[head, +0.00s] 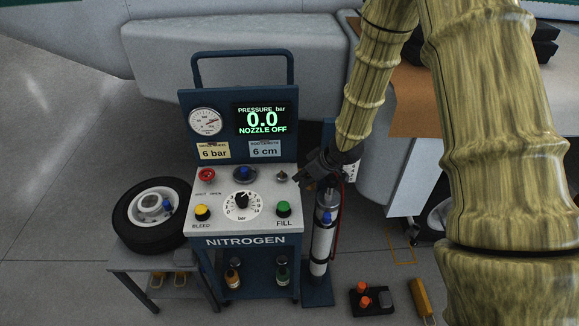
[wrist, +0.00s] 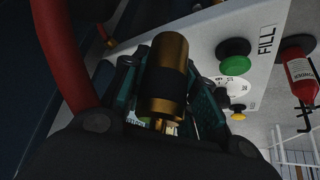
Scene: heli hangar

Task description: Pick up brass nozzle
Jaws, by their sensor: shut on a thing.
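The brass nozzle (wrist: 167,55) shows in the wrist view as a brass cylinder with a black band. My gripper (wrist: 168,98) is shut on it, one teal-padded finger on each side. In the head view my gripper (head: 316,180) is at the right edge of the nitrogen cart's sloped panel (head: 220,182), above the upright strut (head: 322,240). The nozzle is hard to make out there against the dark fingers. I cannot tell whether it still touches a holder.
A red hose (wrist: 62,60) curves close by my gripper. The cart's display (head: 262,119) reads 0.0 and NOZZLE OFF. The green FILL knob (head: 283,209) is left of the strut. A wheel (head: 152,214) lies on a low stand. Orange-topped items (head: 363,295) are on the floor.

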